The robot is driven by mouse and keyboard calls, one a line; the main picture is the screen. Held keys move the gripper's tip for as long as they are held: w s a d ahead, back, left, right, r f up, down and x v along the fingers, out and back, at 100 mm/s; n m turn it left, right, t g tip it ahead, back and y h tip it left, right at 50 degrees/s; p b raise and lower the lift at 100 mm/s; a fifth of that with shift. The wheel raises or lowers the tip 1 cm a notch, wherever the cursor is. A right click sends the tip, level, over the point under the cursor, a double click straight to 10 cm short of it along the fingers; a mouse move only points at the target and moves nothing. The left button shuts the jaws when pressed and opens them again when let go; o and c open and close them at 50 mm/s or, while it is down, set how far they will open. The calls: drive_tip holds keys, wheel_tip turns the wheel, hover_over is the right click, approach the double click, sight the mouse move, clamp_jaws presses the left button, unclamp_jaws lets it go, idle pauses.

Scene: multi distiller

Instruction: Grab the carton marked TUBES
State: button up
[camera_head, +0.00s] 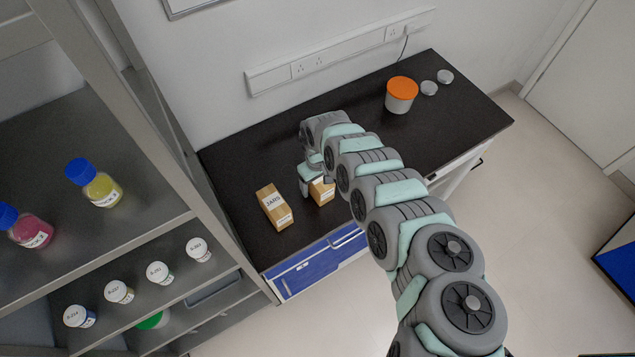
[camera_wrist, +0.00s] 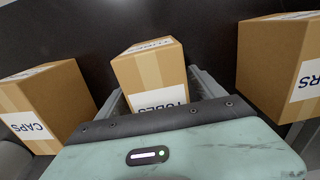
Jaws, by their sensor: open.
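The TUBES carton (camera_wrist: 158,80) is a small tan box with a white label, in the middle of the wrist view. It stands between the two fingers of my open gripper (camera_wrist: 160,88), with the label partly hidden by the gripper body. I cannot tell whether either finger touches it. In the head view, my gripper (camera_head: 314,184) is low over the dark counter by a carton (camera_head: 323,193) that is partly covered and whose label I cannot read.
The JARS carton (camera_head: 275,207) stands left of my gripper; in the wrist view it is at right (camera_wrist: 280,62). The CAPS carton (camera_wrist: 45,100) is at left there. An orange-lidded container (camera_head: 401,95) sits farther back on the counter (camera_head: 240,160). A shelf with bottles is at left.

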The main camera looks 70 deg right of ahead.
drive_tip(key=shift+a+f, duration=0.1)
drive_tip(key=shift+f, duration=0.1)
clamp_jaws()
idle(0.8)
